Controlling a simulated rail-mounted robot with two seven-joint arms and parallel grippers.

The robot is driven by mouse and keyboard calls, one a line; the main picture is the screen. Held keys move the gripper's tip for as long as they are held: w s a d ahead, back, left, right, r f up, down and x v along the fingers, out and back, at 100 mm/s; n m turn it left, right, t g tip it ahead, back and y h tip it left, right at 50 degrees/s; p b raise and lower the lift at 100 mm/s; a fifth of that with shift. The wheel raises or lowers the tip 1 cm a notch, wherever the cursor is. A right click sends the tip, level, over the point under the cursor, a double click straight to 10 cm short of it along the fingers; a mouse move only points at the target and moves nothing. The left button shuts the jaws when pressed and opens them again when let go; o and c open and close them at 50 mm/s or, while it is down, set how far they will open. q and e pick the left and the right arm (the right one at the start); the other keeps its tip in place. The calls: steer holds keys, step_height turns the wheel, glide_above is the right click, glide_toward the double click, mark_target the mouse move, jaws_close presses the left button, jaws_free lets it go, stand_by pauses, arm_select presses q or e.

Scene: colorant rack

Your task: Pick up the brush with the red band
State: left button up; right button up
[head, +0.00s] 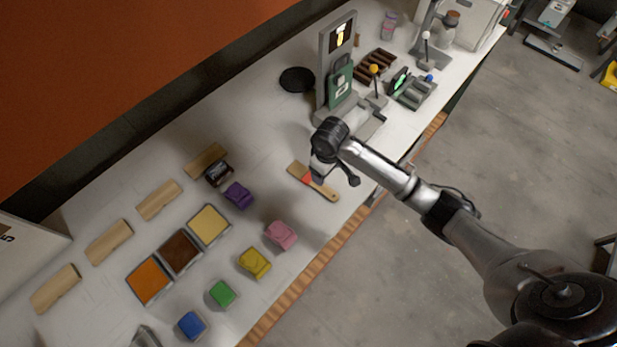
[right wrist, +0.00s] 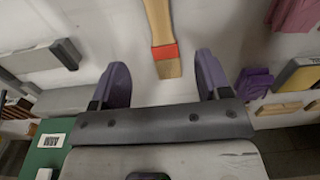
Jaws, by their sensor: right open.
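The brush (head: 327,190) with the red band lies flat on the white bench, with a tan wooden handle and a pale tip. In the right wrist view the brush handle (right wrist: 159,20) runs in from the top edge, and the red band (right wrist: 165,52) lies between and just ahead of the fingertips. My right gripper (head: 335,177) is open and empty above the brush. Its purple fingers (right wrist: 160,65) stand on either side of the band end, apart from it. In the head view the gripper partly covers the brush's middle. My left gripper is not in view.
A pink block (head: 281,235) and a purple block (head: 238,195) lie left of the brush. Trays of orange, brown and cream colorant (head: 180,253) lie farther left. A grey stand with a green panel (head: 341,85) rises behind the gripper. The bench's wooden front edge (head: 330,255) is close.

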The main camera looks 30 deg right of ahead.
glide_above(325, 189)
step_height(325, 189, down, 7)
steer(key=shift+w+r, duration=0.1)
steer(key=shift+r, duration=0.1)
steer(key=shift+f, duration=2.5)
steer(key=c, duration=1)
